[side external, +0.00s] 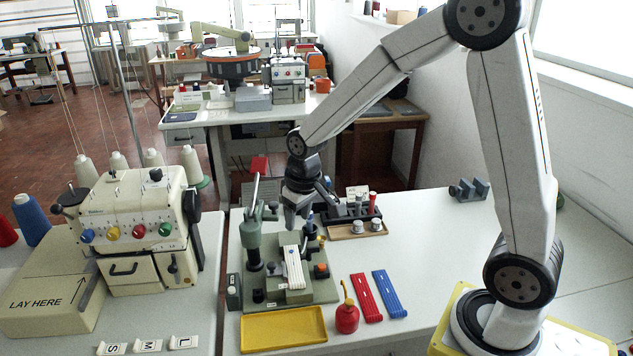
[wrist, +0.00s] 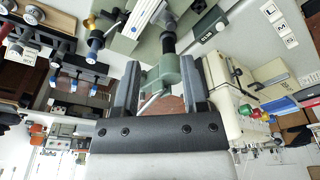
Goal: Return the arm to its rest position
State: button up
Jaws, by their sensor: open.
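My gripper (side external: 296,218) hangs at the end of my bent arm, above the grey-green buttonhole station, and points down. In the wrist view my gripper (wrist: 158,64) has its two dark fingers wide apart with nothing held between them. The station's base plate (side external: 322,291) sits on the white table, with a green lever press (side external: 251,240) on its left side. A white slotted strip (side external: 294,267) lies on the fixture just below my gripper. The press also shows in the wrist view (wrist: 168,72), beyond and between the fingers.
A yellow tray (side external: 283,329), a red bottle (side external: 347,314), a red strip (side external: 366,298) and a blue strip (side external: 390,294) lie in front. A dark rack and wooden tray (side external: 357,231) stand behind. A sewing machine (side external: 130,225) is at left. The table's right side is largely clear.

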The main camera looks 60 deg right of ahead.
jog(key=s+a+f, duration=0.2)
jog(key=s+a, duration=0.1)
jog(key=s, duration=0.9)
jog(key=shift+n+t, duration=0.4)
dwell(0.7)
